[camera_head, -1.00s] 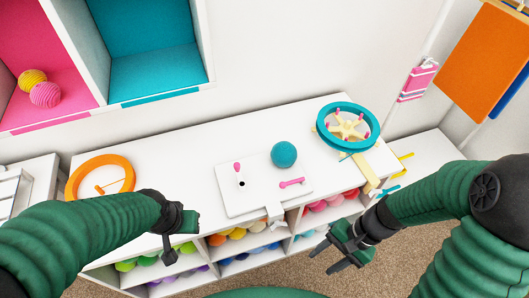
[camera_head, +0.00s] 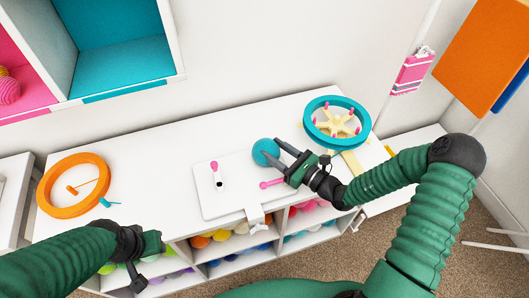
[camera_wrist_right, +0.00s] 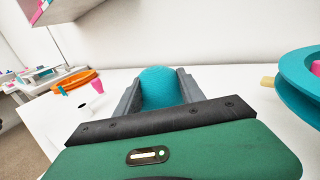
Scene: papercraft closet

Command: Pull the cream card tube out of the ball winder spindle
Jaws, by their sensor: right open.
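The ball winder is a white board (camera_head: 235,203) on the white counter, with a pink handle (camera_head: 271,184) and a clamp at its front edge. A teal ball (camera_head: 262,151) sits at its back right. A small white cylinder with a dark spot (camera_head: 219,181) stands on the board below a pink peg (camera_head: 214,165). I cannot make out the cream card tube for sure. My right gripper (camera_head: 276,149) is open at the ball; in the right wrist view the ball (camera_wrist_right: 161,88) shows between the fingers. Contact is unclear. My left gripper (camera_head: 146,262) is low in front of the counter; its jaws are unclear.
A teal wheel (camera_head: 309,130) with a cream star and pink pegs stands to the right. An orange ring (camera_head: 49,199) lies at the left with a small teal piece (camera_head: 108,203) beside it. Cubbies of yarn balls (camera_head: 220,236) are below. The counter's back is clear.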

